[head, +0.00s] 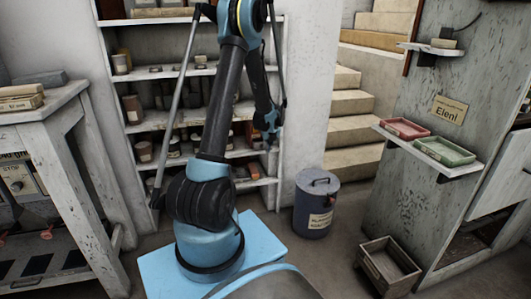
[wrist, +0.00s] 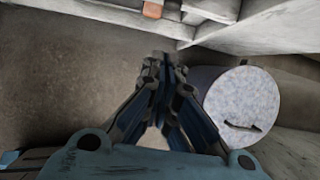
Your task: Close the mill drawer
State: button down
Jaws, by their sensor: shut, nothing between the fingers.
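No drawer is clearly marked as the mill drawer. An open wooden box (head: 372,288) shows low at the right, by the foot of a worn grey cabinet (head: 407,205); I cannot tell whether it is a pulled-out drawer or a separate crate. A pale panel (head: 500,187) shows on the cabinet at the right edge, above a dark opening. My gripper (head: 270,133) hangs in front of the shelves at the back, well away from the box. In the wrist view my gripper (wrist: 160,62) points at the floor, its fingers together and empty.
A dark lidded bin (head: 318,208) stands beside the shelves (head: 205,73); its lid is close right of my gripper in the wrist view (wrist: 242,105). Red (head: 405,128) and green (head: 444,150) trays sit on a cabinet ledge. A workbench (head: 75,118) stands left. Stairs (head: 357,130) rise behind.

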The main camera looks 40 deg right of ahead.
jog(key=d+v, duration=0.1)
jog(key=v, duration=0.4)
jog(key=n+h, duration=0.5)
jog(key=n, duration=1.4)
send_near(259, 148)
jog(key=shift+g, duration=0.3)
jog(key=shift+s+d+f, duration=0.2)
jog(key=shift+d+f, duration=0.2)
jog(key=shift+f, duration=0.45)
jog(key=shift+s+d+f, duration=0.2)
jog(key=shift+d+f, duration=0.15)
jog(key=shift+f, duration=0.45)
jog(key=shift+s+d+f, duration=0.15)
jog(key=shift+d+f, duration=0.25)
jog(key=shift+f, duration=0.45)
